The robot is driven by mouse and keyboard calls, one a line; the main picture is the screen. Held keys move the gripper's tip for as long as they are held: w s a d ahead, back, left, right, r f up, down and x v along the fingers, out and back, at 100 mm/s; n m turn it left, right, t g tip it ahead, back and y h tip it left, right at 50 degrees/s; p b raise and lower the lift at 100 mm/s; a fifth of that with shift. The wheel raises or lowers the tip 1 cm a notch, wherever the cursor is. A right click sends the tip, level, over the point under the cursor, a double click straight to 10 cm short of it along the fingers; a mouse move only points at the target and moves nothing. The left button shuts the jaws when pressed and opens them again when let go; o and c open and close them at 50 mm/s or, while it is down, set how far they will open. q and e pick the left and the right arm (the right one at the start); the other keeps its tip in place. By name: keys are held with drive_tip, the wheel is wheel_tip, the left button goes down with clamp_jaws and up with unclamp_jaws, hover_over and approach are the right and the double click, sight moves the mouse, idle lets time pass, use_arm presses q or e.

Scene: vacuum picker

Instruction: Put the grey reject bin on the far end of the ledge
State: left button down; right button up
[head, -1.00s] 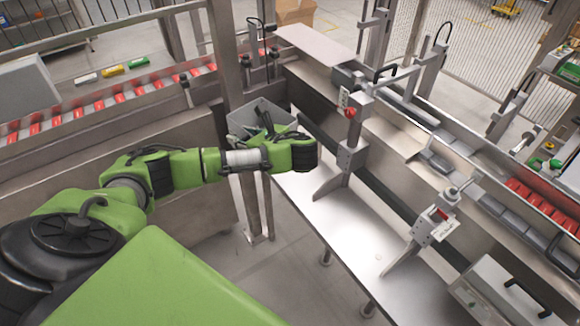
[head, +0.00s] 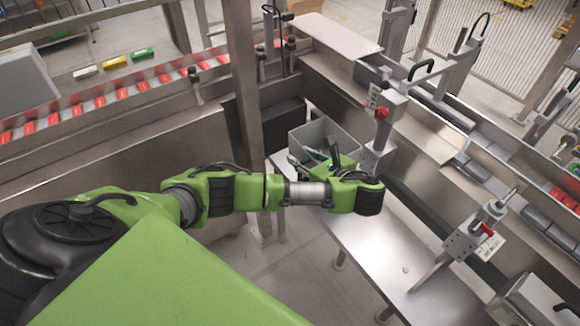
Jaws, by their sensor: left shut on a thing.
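The grey reject bin (head: 343,137) is an open-topped box near the middle of the head view. My left gripper (head: 331,158) is shut on its near side; the fingers are partly hidden by the wrist and the bin wall. The bin appears upright, over or at the far end of the ledge (head: 378,258), a shiny metal shelf running toward the lower right. The arm hides the bin's underside, so I cannot tell whether it touches the ledge. My right gripper is not in view.
A second bracket (head: 478,235) stands nearer. An upright steel column (head: 243,90) is left of the bin. A conveyor with red packs (head: 98,100) runs behind.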

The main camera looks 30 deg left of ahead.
sight(292, 151)
use_arm(q)
drive_tip(key=b+x, duration=0.2)
drive_tip(key=b, duration=0.1)
drive_tip(key=b+x, duration=0.2)
drive_tip(key=b, duration=0.1)
drive_tip(key=b+x, duration=0.3)
drive_tip(key=shift+w+d+f+b, duration=0.2)
drive_tip(key=shift+w+f+b, duration=0.05)
drive_tip(key=shift+f+b, duration=0.15)
drive_tip(key=w+a+f, duration=0.2)
drive_tip(key=a+f, duration=0.2)
drive_tip(key=f, duration=0.4)
drive_tip(key=shift+w, duration=0.2)
drive_tip(key=shift+f, duration=0.1)
drive_tip(key=c, duration=1.6)
unclamp_jaws()
drive_tip(key=shift+f, duration=0.1)
